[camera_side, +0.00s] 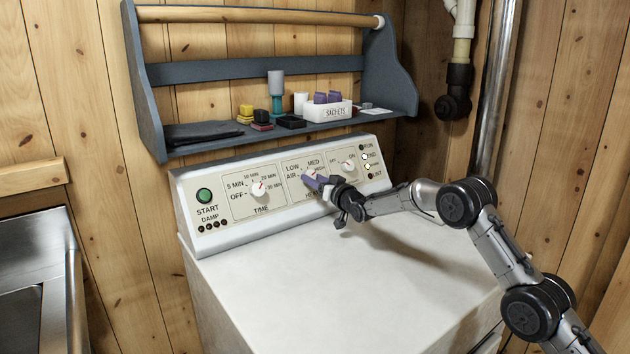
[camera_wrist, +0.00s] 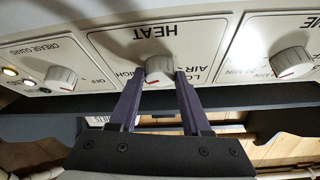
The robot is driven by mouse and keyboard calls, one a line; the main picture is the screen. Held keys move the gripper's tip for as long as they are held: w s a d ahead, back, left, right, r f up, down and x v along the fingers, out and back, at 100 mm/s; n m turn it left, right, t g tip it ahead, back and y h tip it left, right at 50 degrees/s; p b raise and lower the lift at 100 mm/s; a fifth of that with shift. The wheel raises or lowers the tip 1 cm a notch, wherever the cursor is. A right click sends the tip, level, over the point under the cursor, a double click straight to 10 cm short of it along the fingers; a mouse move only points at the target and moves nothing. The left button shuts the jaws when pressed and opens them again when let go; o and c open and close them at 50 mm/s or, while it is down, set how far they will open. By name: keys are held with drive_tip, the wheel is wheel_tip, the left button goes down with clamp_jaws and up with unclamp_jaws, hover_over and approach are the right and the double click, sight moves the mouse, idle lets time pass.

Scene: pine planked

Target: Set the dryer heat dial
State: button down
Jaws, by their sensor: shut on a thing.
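The heat dial (camera_wrist: 159,68) is a pale round knob with a red mark under the word HEAT in the upside-down wrist view. The mark sits at its lower edge, between the AIR side and the HIGH side. My gripper (camera_wrist: 159,76) is shut on this dial, with one purple finger on each side. In the side view my gripper (camera_side: 318,183) reaches the dryer panel (camera_side: 222,222) from the right and covers most of the dial. LOW, AIR and MED show there; other heat labels are partly hidden.
The time dial (camera_side: 259,188) is left of the heat dial, and another dial (camera_side: 347,166) is close on its right. A green start button (camera_side: 204,195) is at far left. A blue shelf (camera_side: 200,148) with small goods overhangs the panel. The dryer top (camera_side: 330,270) is clear.

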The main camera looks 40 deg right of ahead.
drive_tip(key=shift+n, duration=0.3)
drive_tip(key=n+y, duration=0.2)
drive_tip(key=n, duration=0.1)
drive_tip(key=shift+d, duration=0.25)
drive_tip(key=n+y, duration=0.1)
drive_tip(key=n, duration=0.1)
drive_tip(key=n+y, duration=0.2)
drive_tip(key=n, duration=0.1)
drive_tip(key=shift+d+r+g, duration=0.1)
drive_tip(key=shift+d+g, duration=0.1)
drive_tip(key=shift+g, duration=0.2)
drive_tip(key=n+g+y, duration=0.1)
drive_tip(key=n, duration=0.1)
drive_tip(key=n+g+y, duration=0.1)
drive_tip(key=n, duration=0.2)
drive_tip(key=shift+w+d+r+n, duration=0.1)
drive_tip(key=shift+d+r+n, duration=0.1)
drive_tip(key=shift+n, duration=0.1)
drive_tip(key=shift+w+r+n+g+y, duration=0.1)
drive_tip(key=shift+n+g+y, duration=0.65)
drive_tip(key=shift+n, duration=1.05)
drive_tip(key=shift+g+h, duration=0.25)
drive_tip(key=shift+c, duration=1.8)
unclamp_jaws()
